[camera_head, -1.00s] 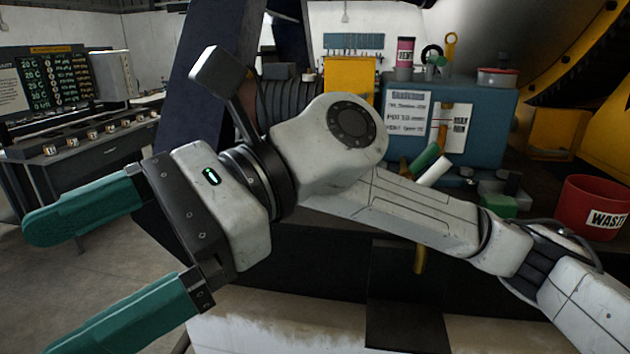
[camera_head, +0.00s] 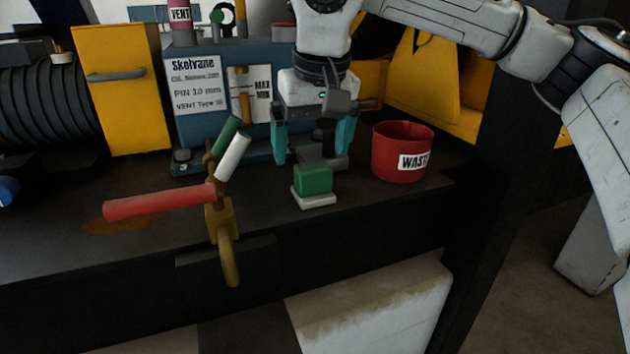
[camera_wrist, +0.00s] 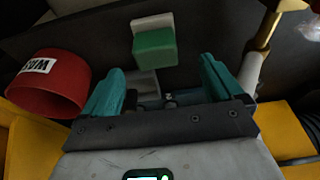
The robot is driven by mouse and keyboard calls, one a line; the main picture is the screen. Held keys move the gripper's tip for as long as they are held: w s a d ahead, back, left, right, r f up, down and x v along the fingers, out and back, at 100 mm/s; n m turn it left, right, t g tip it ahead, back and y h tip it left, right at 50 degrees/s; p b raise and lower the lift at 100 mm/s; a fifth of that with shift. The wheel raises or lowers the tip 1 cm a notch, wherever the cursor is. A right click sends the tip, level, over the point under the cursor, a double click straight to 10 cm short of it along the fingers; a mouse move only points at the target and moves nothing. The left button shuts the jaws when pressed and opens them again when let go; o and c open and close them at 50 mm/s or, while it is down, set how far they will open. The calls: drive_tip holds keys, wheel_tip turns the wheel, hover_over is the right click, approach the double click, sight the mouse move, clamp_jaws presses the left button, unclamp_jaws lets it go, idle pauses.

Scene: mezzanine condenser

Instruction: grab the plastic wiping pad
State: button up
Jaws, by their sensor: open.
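The wiping pad (camera_head: 313,180) is a green block on a white base, lying on the dark bench near its front edge. My gripper (camera_head: 313,160) is open, pointing down, with its two teal fingers above and behind the pad. No contact with the pad shows. In the wrist view the pad (camera_wrist: 155,47) lies beyond the fingertips, roughly in line with the gap of my gripper (camera_wrist: 160,75). Nothing is held between the fingers. A small grey and black item (camera_head: 325,152) stands on the bench behind the pad, partly hidden by the gripper.
A red waste bin (camera_head: 392,165) stands right of the pad. On the left, a brass valve (camera_head: 221,215) carries red, green and white handles and rises at the bench front. A blue box (camera_head: 205,125) with labels stands behind. Bare bench lies between valve and pad.

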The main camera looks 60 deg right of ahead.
sight(313, 167)
drive_tip(key=shift+s+p+x, duration=0.15)
drive_tip(key=shift+p+x, duration=0.25)
drive_tip(key=shift+x, duration=1.45)
drive_tip(key=shift+s+p+x, duration=0.15)
drive_tip(key=shift+p+x, duration=0.25)
drive_tip(key=shift+x, duration=1.45)
drive_tip(key=shift+d, duration=0.1)
drive_tip(key=c, duration=1.2)
